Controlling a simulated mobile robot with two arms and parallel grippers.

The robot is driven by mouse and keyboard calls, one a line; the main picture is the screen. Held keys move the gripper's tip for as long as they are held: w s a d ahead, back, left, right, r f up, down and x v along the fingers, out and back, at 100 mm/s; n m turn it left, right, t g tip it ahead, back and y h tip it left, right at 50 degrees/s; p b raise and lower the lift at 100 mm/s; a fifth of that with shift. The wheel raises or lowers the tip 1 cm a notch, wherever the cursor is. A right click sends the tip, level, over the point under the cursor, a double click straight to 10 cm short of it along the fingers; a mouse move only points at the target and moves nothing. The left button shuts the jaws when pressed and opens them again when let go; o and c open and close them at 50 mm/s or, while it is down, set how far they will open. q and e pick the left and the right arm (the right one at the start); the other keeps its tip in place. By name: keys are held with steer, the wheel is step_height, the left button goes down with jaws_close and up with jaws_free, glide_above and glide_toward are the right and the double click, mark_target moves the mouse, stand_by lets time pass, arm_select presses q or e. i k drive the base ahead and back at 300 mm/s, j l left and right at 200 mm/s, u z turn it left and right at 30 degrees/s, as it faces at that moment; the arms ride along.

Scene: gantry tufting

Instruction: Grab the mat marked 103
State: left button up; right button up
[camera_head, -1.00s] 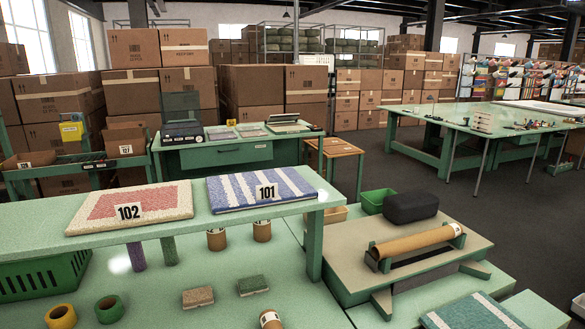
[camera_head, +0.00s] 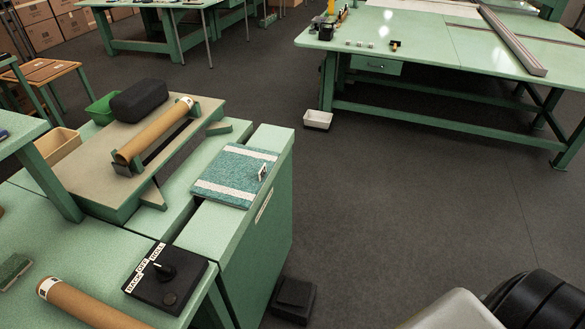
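A teal mat with two pale stripes (camera_head: 227,178) lies flat on the green cabinet top right of centre-left. A small white tag (camera_head: 262,171) stands on its right part, seen too edge-on to read its number. No other mat shows fully; a dark blue edge (camera_head: 3,134) shows on the raised shelf at the far left. Neither gripper is in view. A grey and black part at the bottom right corner seems to be my own arm, clear of the mat.
A switch box (camera_head: 167,279) and a cardboard tube (camera_head: 92,304) lie in front of the mat. A roller stand with a brown roll (camera_head: 150,133) is to its left. A black pedal (camera_head: 293,299) sits on the floor. Open floor lies to the right.

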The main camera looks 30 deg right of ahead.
mark_target(236, 177)
steer(key=z, duration=0.5)
steer(key=i+l, duration=0.15)
steer(key=l, duration=0.2)
steer(key=i+l, duration=0.15)
steer(key=l, duration=0.2)
steer(key=i+l+u, duration=0.1)
steer(key=l+u, duration=0.2)
steer(key=u, duration=0.15)
steer(key=i+l+u, duration=0.1)
steer(key=l+u, duration=0.5)
steer(key=u, duration=0.75)
